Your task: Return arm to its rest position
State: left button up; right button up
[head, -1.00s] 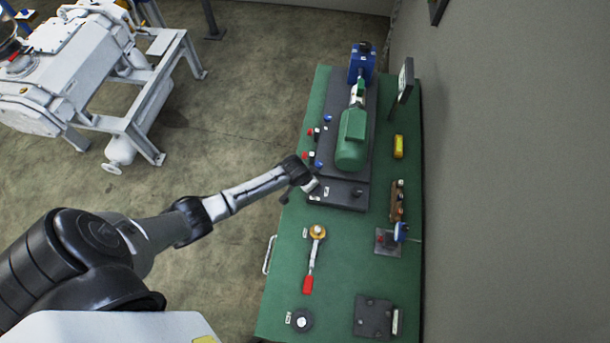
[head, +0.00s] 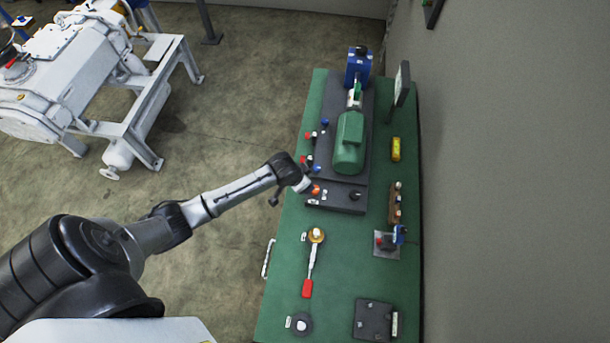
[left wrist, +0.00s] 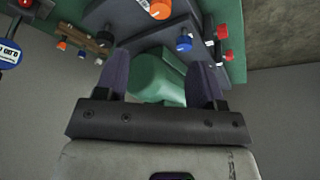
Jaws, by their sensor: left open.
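My left arm comes in from the left in the head view, and its gripper (head: 305,186) is over the left edge of the green workbench (head: 345,250), by the dark base plate. In the left wrist view my left gripper (left wrist: 163,78) has its two dark fingers spread apart, with nothing between them. The green motor (left wrist: 158,82) shows behind the fingers, apart from them. The same motor is in the head view (head: 350,143), on the dark base plate (head: 353,195). My right gripper is in neither view.
Red, blue and orange knobs (head: 316,190) sit along the base plate near my gripper. A red-handled wrench (head: 310,262) and a dark square block (head: 373,318) lie on the bench. A white machine frame (head: 140,105) stands at left. Open floor (head: 235,110) lies between it and the bench.

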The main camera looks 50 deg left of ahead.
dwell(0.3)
pick_arm(q)
jog(key=s+d+r+m+t+y+p, duration=0.1)
jog(key=s+d+r, duration=0.2)
jog(key=r, duration=0.5)
jog(key=s+d+r+m+t+y, duration=0.1)
jog(key=s+d+r, duration=0.15)
jog(key=r, duration=0.65)
jog(key=s+d+g+p, duration=0.1)
jog(key=s+d+p, duration=0.1)
jog(key=s, duration=0.7)
jog(key=s+d+n+g+h+p, duration=0.1)
jog(key=s+d+g+p, duration=0.1)
jog(key=s, duration=0.7)
jog(key=shift+s+d+f+n+h, duration=0.2)
jog(key=shift+s+d+n+h, duration=0.15)
jog(key=shift+d, duration=0.5)
